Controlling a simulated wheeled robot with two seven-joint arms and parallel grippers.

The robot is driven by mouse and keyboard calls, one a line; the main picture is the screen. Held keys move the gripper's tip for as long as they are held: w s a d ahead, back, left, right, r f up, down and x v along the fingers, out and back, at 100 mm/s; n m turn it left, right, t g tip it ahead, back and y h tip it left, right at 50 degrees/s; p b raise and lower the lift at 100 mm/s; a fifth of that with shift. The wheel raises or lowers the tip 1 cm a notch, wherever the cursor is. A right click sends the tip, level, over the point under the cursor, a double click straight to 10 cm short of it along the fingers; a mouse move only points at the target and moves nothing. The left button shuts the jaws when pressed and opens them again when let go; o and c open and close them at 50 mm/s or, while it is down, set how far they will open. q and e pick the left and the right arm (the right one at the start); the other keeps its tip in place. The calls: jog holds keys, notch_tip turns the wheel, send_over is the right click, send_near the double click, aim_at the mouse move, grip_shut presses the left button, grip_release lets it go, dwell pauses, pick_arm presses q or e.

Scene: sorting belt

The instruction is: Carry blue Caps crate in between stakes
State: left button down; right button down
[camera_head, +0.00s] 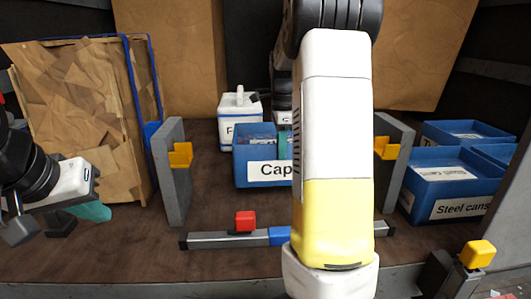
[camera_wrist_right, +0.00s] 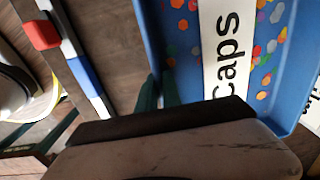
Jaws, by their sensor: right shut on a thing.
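The blue Caps crate (camera_head: 242,170) is in the middle of the head view, its white label facing me and its right part hidden behind my right arm. Grey stakes stand on its left (camera_head: 173,185) and right (camera_head: 398,165), each with a yellow latch. The crate shows between them; I cannot tell whether it is lifted. My right gripper (camera_head: 283,145) is shut on the crate's wall. In the right wrist view the gripper's teal fingers (camera_wrist_right: 159,91) are at the edge of the crate (camera_wrist_right: 155,35), which holds colourful caps. My left gripper (camera_head: 80,215) is empty at the left; its opening is unclear.
A low grey bar (camera_head: 215,240) with a red block (camera_head: 245,221) and blue section lies in front. A white lidded container (camera_head: 238,130) stands behind the crate. Blue crates, one labelled Steel cans (camera_head: 435,190), stand at right.

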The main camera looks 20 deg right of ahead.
jog(key=shift+w+d, duration=0.1)
jog(key=shift+w, duration=0.25)
jog(key=shift+w+f, duration=0.1)
jog(key=shift+f, duration=1.6)
jog(key=c, duration=1.5)
grip_release()
jog(key=shift+f, duration=0.1)
jog(key=shift+c, duration=0.2)
